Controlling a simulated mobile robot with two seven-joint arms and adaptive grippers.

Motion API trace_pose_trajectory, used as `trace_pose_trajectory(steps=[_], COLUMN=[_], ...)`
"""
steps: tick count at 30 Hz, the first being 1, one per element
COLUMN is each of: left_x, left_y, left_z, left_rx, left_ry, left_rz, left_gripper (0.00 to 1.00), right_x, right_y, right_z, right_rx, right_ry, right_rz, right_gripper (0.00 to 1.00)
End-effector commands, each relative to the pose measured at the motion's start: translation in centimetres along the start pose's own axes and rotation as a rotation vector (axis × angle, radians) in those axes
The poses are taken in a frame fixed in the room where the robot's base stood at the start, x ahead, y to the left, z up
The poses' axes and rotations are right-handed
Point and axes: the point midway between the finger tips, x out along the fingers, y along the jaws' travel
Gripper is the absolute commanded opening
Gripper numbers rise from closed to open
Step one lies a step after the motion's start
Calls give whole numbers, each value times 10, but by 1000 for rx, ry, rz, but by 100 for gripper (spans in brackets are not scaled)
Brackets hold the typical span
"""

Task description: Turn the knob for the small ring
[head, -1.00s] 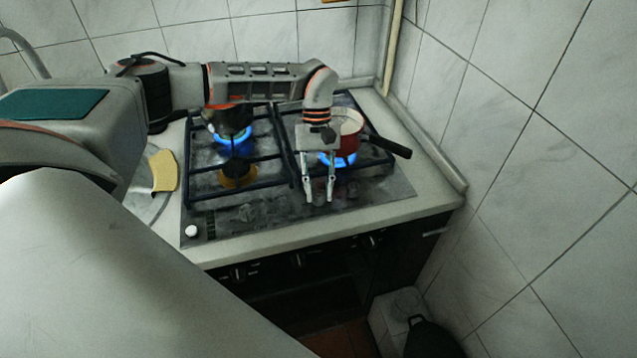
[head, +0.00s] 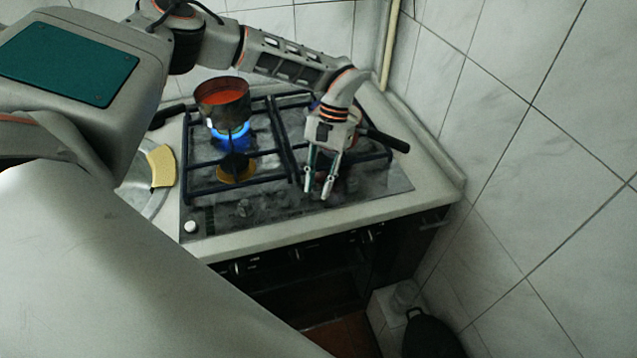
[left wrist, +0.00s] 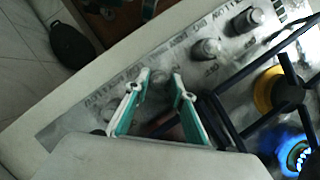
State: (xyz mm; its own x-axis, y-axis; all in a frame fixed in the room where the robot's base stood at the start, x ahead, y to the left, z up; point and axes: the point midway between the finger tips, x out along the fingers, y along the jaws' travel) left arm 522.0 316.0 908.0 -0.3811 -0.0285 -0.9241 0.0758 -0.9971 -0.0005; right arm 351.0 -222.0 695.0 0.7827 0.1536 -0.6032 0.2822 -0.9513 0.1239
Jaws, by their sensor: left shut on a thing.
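The gas hob (head: 275,205) has a row of knobs along its front strip. My left gripper (head: 316,194) points down at that strip, right of the middle. In the left wrist view my left gripper (left wrist: 161,78) has its fingertips on either side of a knob (left wrist: 160,81), mostly hidden, and is shut on it. Two other knobs (left wrist: 206,48) (left wrist: 244,20) stand free beside it. A brass-coloured burner (head: 237,170) at front left shows no flame. The burner behind it burns with a blue flame (head: 230,131). My right gripper is not in view.
A dark pot (head: 222,104) with orange-red inside stands over the lit burner. Another pot's black handle (head: 384,140) sticks out right; its body is mostly behind my arm. A yellow sponge (head: 161,166) lies at left. A tiled wall (head: 530,170) bounds the right.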

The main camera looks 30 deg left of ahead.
Motion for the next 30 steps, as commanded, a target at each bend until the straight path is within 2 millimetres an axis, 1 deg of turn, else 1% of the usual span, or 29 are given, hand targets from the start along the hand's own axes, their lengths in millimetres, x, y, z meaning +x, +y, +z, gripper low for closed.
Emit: trace_pose_trajectory(steps=[14,15,16,17,30], left_x=[0,0,0,0,0], left_y=[0,0,0,0,0], left_z=[-1,-1,0,0,0], left_rx=[12,12,12,12,10], left_ry=[2,2,2,2,0], left_rz=[-6,-6,-6,-6,-5], left_gripper=[2,29,37,41,41], right_x=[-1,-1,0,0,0], right_y=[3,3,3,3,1], right_z=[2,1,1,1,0], right_rx=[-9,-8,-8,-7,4], right_ry=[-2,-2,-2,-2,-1], right_rz=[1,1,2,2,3], right_gripper=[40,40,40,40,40])
